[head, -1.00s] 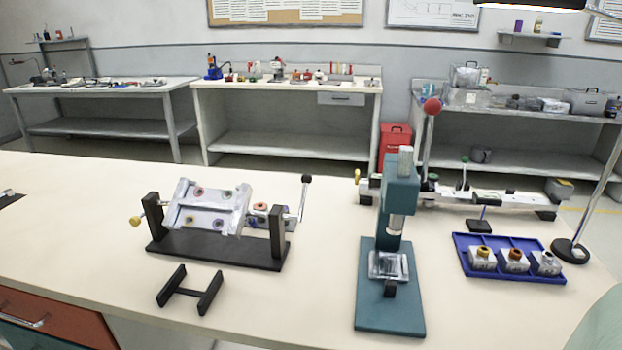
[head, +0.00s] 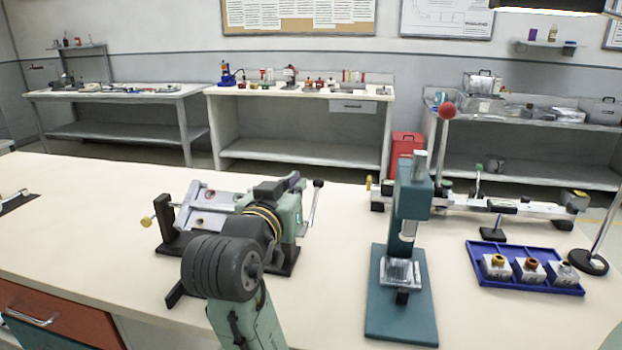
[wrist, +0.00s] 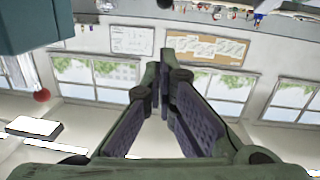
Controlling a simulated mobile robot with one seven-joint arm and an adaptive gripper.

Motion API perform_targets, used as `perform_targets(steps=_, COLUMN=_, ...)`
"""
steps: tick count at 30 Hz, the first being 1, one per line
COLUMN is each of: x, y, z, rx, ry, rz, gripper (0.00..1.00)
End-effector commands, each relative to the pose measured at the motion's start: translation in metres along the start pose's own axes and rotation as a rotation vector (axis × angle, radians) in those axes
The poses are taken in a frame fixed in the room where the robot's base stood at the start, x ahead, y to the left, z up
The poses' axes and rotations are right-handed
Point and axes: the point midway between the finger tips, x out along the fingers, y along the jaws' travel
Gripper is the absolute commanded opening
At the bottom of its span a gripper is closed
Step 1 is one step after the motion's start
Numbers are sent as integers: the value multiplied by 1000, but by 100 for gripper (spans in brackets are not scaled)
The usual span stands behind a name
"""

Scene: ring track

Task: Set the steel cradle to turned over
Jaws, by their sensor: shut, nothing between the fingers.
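The steel cradle (head: 206,207) hangs between black uprights on a dark base on the bench. Its visible face is tilted and carries coloured round parts; my arm hides its right part. A yellow knob (head: 147,221) is on its left side. A steel crank handle with a black knob (head: 318,183) stands up on its right side. My gripper (wrist: 165,75) is shut and empty, its fingers meeting in the wrist view. In the head view it is around the cradle's right end, left of the crank handle; I cannot tell whether it touches anything.
A teal press (head: 402,250) with a red-ball lever (head: 447,111) stands right of the cradle. A blue tray (head: 527,272) with several small blocks lies farther right. A black stand (head: 175,293) in front of the cradle is mostly hidden by my arm.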

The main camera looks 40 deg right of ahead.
Motion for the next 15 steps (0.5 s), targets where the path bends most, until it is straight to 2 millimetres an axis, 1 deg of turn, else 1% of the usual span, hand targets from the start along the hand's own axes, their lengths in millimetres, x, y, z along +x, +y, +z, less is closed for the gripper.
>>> perform_targets(steps=5, x=30, y=0, z=-2, rx=-2, ry=-3, rz=1, gripper=0)
perform_targets(steps=9, x=62, y=0, z=-2, rx=-3, ry=-3, rz=0, gripper=0)
perform_targets(steps=13, x=88, y=0, z=-2, rx=-2, ry=-2, rz=-1, gripper=0)
perform_targets(steps=14, x=94, y=-1, z=-2, rx=-2, ry=-2, rz=-2, gripper=0)
perform_targets(steps=15, x=99, y=-1, z=5, rx=-3, ry=-5, rz=-2, gripper=0)
